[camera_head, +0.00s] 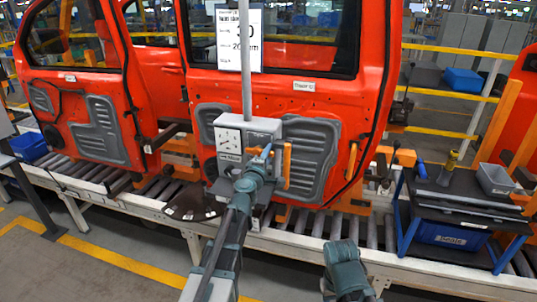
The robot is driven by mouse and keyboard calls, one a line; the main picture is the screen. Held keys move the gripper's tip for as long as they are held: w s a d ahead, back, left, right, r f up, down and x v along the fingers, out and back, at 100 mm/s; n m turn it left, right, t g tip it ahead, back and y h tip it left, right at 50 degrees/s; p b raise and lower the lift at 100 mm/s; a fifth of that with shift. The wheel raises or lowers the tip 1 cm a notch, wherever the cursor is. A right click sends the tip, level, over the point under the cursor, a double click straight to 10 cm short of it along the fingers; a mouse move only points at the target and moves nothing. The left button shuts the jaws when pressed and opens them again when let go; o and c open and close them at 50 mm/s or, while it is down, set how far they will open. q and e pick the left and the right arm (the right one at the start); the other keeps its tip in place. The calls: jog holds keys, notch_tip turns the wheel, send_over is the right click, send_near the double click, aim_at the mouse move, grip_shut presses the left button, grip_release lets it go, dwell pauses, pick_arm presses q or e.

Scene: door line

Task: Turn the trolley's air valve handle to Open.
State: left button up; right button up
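The trolley's valve box (232,134) is a light grey panel with small dials and a dark label, fixed at a pole in front of the orange-red door. A blue handle piece (266,151) shows at its lower right, slanting upward. An upright orange bar (287,165) stands just right of it. My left gripper (258,163) is at the blue piece, in front of the box's lower edge. Its fingers are too small and covered to tell whether they are closed on it. The Open marking cannot be read.
Orange-red doors (340,105) hang behind the valve box above a roller conveyor (310,222). Floor at lower left is clear.

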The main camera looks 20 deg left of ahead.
aim_at(260, 136)
pick_arm(q)
grip_shut()
jog(key=shift+r, duration=0.1)
jog(key=n, duration=0.2)
jog(key=r+n+p, duration=0.1)
jog(key=n, duration=0.1)
jog(key=shift+a+r+p, duration=0.15)
jog(key=shift+r+p, duration=0.05)
jog(key=shift+p, duration=0.1)
jog(key=n, duration=0.2)
jog(key=a+r+n+p, duration=0.1)
jog(key=n, duration=0.1)
jog(key=shift+r+n, duration=0.2)
jog(key=shift+n, duration=0.1)
jog(key=n, duration=0.3)
jog(key=a+n+p, duration=0.1)
jog(key=shift+a+r, duration=0.1)
jog(key=shift+r, duration=0.3)
jog(key=shift+a+r+n, duration=0.1)
jog(key=shift+a+n, duration=0.2)
jog(key=shift+n, duration=0.6)
jog(key=shift+a+n, duration=0.25)
jog(key=shift+n, duration=0.65)
jog(key=shift+a+r+n, duration=0.1)
jog(key=shift+a+n, duration=0.2)
jog(key=shift+n, duration=0.6)
jog(key=shift+p, duration=0.3)
jog(key=shift+o, duration=2.4)
grip_release()
